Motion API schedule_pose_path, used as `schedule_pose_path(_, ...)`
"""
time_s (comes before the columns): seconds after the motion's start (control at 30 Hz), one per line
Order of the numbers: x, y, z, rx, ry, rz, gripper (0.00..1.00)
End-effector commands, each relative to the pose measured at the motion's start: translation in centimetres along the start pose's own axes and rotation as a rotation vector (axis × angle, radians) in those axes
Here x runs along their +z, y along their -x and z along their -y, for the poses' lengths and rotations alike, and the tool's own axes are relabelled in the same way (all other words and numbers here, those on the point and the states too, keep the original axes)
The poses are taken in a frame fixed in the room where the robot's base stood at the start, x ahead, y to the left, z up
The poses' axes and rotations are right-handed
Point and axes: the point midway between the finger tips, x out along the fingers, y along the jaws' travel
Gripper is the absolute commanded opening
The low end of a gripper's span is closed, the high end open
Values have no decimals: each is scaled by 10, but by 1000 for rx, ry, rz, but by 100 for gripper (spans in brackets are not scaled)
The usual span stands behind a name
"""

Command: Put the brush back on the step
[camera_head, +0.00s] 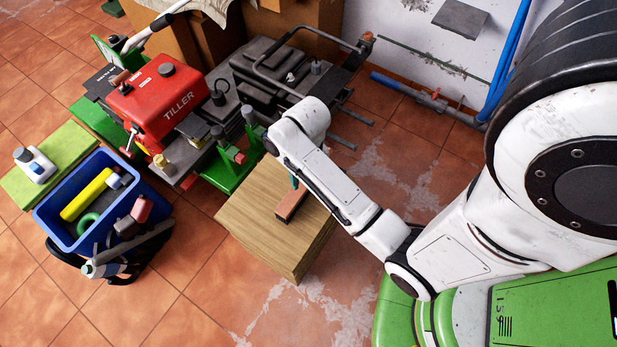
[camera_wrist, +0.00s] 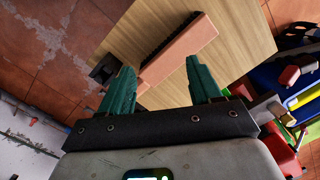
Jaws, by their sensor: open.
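The brush (camera_head: 291,204) has a brick-red block and a dark side that looks like bristles. It appears to lie on top of the wooden step (camera_head: 262,232), near its right part. In the wrist view the brush (camera_wrist: 182,46) slants across the pale wood of the step (camera_wrist: 240,40). My gripper (camera_head: 294,181) shows as a small teal tip by the brush's upper end, mostly hidden behind my arm. In the wrist view my gripper (camera_wrist: 161,64) has its teal fingers wide apart, with nothing clamped between them. The brush lies just beyond the fingertips; I cannot tell the exact gap.
A red tiller (camera_head: 160,98) and dark machinery (camera_head: 275,70) stand behind the step. A blue crate (camera_head: 66,243) with a yellow item (camera_head: 87,194) stands at the left. Blue pipes (camera_head: 400,86) run along the wall. Tiled floor is clear in front of the step.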

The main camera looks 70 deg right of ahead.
Motion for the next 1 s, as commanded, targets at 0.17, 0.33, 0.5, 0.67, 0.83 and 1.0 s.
schedule_pose_path(0.17,68,26,34,54,505,-100,63)
schedule_pose_path(0.33,102,46,45,69,766,-153,63)
schedule_pose_path(0.5,109,52,48,71,830,-166,63)
schedule_pose_path(0.67,109,52,47,71,827,-166,63)
schedule_pose_path(0.83,109,52,47,71,825,-165,60)
schedule_pose_path(1.0,108,52,47,71,824,-165,44)
